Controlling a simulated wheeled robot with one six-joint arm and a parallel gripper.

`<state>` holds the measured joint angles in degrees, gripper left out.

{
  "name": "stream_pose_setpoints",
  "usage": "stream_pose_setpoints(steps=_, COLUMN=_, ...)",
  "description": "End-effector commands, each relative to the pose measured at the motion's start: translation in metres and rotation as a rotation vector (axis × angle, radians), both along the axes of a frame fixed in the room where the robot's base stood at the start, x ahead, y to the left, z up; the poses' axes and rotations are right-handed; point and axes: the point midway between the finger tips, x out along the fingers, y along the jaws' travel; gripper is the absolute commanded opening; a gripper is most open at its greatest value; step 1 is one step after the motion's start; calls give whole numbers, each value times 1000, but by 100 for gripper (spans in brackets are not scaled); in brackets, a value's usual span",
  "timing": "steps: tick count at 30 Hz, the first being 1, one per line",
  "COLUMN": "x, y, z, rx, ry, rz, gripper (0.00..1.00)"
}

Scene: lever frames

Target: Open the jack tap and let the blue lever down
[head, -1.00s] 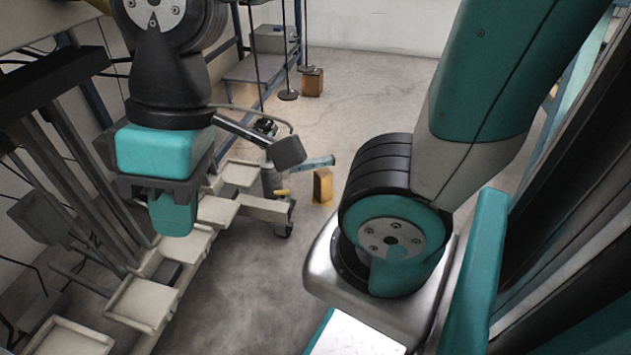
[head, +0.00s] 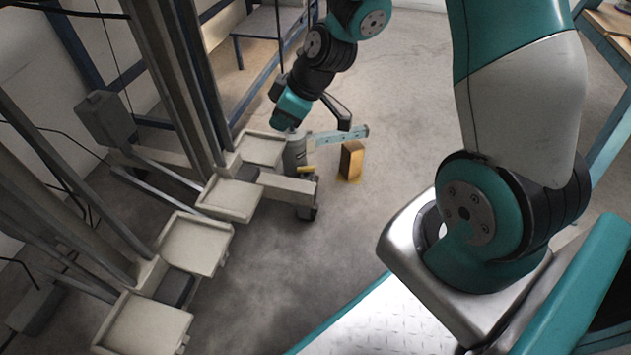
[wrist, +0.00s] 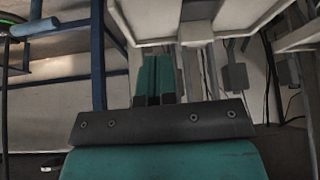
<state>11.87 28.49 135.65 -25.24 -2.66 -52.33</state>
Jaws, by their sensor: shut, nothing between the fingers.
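The blue lever (head: 340,136) is a light blue bar that sticks out to the right from the jack (head: 296,155), a grey upright cylinder, and looks roughly level. The jack tap (head: 306,170) is a small yellow handle low on the jack. My gripper (head: 284,123) is shut and empty. In the head view it appears just above the top of the jack, left of the lever; whether it touches the jack I cannot tell.
A wooden block (head: 351,160) stands on the floor by the lever's outer end. Several cream trays (head: 193,243) on a metal frame run along the left. A blue-legged bench (head: 270,50) stands behind.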

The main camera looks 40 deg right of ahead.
Motion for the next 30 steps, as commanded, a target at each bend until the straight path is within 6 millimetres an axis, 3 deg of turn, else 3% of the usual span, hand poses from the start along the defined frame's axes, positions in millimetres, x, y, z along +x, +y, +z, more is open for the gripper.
stream_pose_setpoints(steps=1, x=8, y=-26, z=-50, rx=-28, ry=-27, rz=-13, gripper=0)
stream_pose_setpoints(steps=3, x=16, y=-53, z=-89, rx=-80, ry=-86, rz=-3, gripper=0)
stream_pose_setpoints(steps=10, x=15, y=-120, z=-191, rx=-250, ry=-226, rz=36, gripper=0)
stream_pose_setpoints(steps=13, x=11, y=-134, z=-215, rx=-304, ry=-259, rz=52, gripper=0)
stream_pose_setpoints(steps=19, x=12, y=-142, z=-238, rx=-347, ry=-282, rz=68, gripper=0)
stream_pose_setpoints(steps=30, x=50, y=-134, z=-292, rx=-347, ry=-282, rz=70, gripper=0)
